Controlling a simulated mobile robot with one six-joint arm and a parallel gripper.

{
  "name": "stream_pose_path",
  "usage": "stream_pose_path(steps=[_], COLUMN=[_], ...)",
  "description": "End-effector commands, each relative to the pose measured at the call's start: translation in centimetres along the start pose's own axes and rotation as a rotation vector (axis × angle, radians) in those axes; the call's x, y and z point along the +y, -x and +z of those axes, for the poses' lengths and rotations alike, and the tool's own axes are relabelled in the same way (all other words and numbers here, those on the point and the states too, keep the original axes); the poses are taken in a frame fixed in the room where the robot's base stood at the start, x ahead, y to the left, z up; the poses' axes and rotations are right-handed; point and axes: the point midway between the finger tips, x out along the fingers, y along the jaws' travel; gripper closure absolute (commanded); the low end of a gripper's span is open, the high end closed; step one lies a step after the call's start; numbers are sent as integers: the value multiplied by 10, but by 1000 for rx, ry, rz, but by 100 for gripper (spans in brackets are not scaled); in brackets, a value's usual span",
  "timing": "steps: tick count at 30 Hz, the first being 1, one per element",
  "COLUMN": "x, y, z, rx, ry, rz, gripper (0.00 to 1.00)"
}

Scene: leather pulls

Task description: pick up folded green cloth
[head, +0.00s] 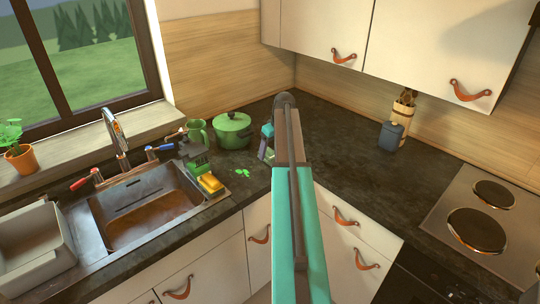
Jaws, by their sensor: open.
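I cannot make out a folded green cloth for certain. A dark green item (199,169) lies at the back right corner of the sink, behind a yellow sponge (211,184); its form is too small to tell. Small bright green pieces (243,172) lie flat on the dark counter, right of the sponge. My arm reaches up the middle of the view. My gripper (266,143) shows partly past its left side, above the counter, right of the green pieces and apart from them. It is open, with nothing visible in it.
A green lidded pot (232,130) and a green jug (197,132) stand behind the sponge. The sink (150,207) has a tall tap (116,137) and a grey basin (35,240). A blue canister (391,136) stands right, near the hob (490,225). Upper cabinets (400,50) overhang the counter.

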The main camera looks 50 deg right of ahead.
Motion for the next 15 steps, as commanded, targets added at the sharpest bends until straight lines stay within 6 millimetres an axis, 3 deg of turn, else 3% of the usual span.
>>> stream_pose_path(steps=[6, 15], x=[0, -1], y=[-15, -18], z=[0, -1], rx=[-1, 0], ry=[0, 1], rz=[0, 0], gripper=[27, 27])
